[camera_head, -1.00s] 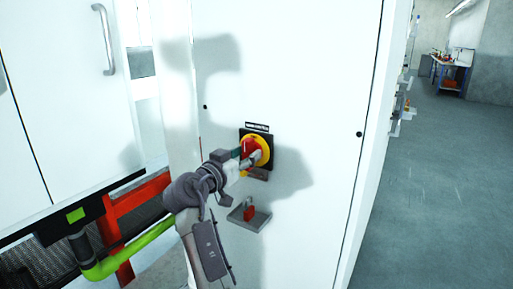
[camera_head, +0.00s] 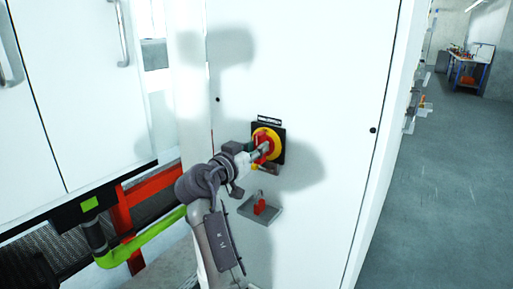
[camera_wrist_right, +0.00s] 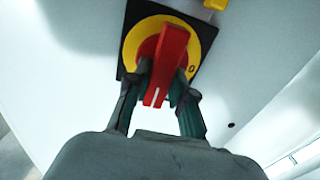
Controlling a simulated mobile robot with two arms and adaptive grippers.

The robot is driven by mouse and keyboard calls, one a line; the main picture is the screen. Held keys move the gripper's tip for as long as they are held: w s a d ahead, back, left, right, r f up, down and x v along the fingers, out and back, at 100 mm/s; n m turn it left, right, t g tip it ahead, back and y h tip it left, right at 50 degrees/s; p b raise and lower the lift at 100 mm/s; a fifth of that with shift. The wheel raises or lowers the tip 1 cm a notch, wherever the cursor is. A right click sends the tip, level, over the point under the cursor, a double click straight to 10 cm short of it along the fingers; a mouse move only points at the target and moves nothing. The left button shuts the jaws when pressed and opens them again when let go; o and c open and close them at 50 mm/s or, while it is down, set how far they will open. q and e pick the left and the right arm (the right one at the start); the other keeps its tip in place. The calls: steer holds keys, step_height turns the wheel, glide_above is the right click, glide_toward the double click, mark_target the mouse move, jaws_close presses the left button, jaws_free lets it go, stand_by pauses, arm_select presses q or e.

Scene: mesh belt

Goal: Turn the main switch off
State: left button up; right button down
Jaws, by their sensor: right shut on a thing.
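The main switch has a red handle (camera_head: 266,147) on a yellow disc (camera_head: 275,138) with a black square plate, on the front of a white cabinet (camera_head: 310,90). My right gripper (camera_head: 257,153) reaches it from the lower left and is shut on the red handle. In the right wrist view, the handle (camera_wrist_right: 168,60) stands between the two fingers of the gripper (camera_wrist_right: 162,88). Its white mark points down in that picture, and a "0" shows to the right on the yellow disc (camera_wrist_right: 133,48). My left gripper is not in view.
A small grey bracket (camera_head: 272,215) with a red piece (camera_head: 260,206) sticks out below the switch. A red post (camera_head: 122,212) and a green pipe (camera_head: 150,238) stand at left. Open grey floor (camera_head: 445,190) lies right of the cabinet, with a workbench (camera_head: 468,70) far back.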

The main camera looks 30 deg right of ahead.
steer(key=shift+w+r+n+p, duration=0.15)
steer(key=shift+n+p, duration=0.3)
steer(key=shift+n, duration=0.65)
steer(key=n+p, duration=0.1)
steer(key=n, duration=0.1)
steer(key=shift+n, duration=0.3)
steer(key=n+p, duration=0.3)
steer(key=n, duration=0.1)
steer(key=shift+w+a+n, duration=0.1)
steer(key=shift+w+n, duration=0.05)
steer(key=shift+n, duration=0.15)
steer(key=shift+w+f+n+p, duration=0.1)
steer(key=shift+f+n+p, duration=0.1)
steer(key=shift+n+p, duration=1.75)
steer(key=shift+f+n+p, duration=0.2)
steer(key=shift+n+p, duration=1.2)
steer(key=shift+n, duration=0.95)
